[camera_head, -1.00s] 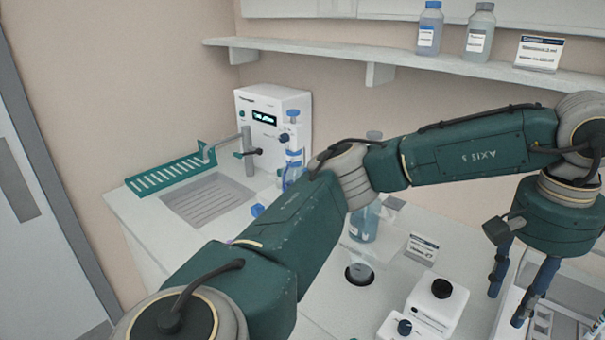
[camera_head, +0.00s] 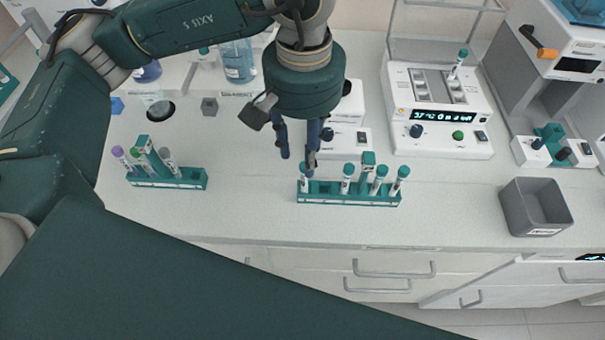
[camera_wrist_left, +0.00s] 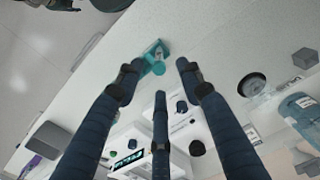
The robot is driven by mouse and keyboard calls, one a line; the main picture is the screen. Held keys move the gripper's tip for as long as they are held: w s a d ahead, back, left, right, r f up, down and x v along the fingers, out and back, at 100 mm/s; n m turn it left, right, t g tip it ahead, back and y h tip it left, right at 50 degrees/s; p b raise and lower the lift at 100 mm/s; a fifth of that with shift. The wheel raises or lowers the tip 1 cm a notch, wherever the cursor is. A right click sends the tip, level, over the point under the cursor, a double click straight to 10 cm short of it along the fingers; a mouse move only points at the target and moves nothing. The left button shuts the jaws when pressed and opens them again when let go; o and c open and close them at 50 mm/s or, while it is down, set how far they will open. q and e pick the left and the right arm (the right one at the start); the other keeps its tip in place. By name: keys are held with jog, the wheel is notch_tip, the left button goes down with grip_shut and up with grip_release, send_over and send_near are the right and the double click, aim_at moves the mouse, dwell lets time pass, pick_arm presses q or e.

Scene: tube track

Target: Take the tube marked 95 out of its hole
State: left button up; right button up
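The number 95 cannot be read on any tube. The leftmost tube (camera_head: 304,184) is partly covered by a finger of my left gripper (camera_head: 298,163). That gripper points down above the rack's left end, fingers apart. In the left wrist view, its three fingers (camera_wrist_left: 160,80) are spread, and part of the teal rack (camera_wrist_left: 152,50) with a teal cap (camera_wrist_left: 159,68) shows beyond the tips. No tube is seen held. My right gripper is not in view.
A second teal rack (camera_head: 170,182) with several tubes stands at left. A heater block (camera_head: 440,110) with one teal-capped tube (camera_head: 460,58) stands behind. A grey bin (camera_head: 536,208) is at right. The bench between the rack and the bin is clear.

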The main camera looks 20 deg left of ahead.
aim_at(305, 182)
pick_arm(q)
jog(key=shift+f, duration=0.25)
notch_tip(305, 182, down, 4)
jog(key=shift+w+d+r+p, duration=0.1)
jog(key=shift+w+r+p, duration=0.05)
jog(key=shift+p, duration=0.95)
jog(key=shift+f, duration=0.5)
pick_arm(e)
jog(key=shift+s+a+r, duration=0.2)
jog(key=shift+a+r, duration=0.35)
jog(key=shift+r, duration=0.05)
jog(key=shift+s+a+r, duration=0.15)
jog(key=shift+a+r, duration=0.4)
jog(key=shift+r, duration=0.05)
pick_arm(q)
jog(key=c, duration=0.8)
jog(key=shift+c, duration=0.8)
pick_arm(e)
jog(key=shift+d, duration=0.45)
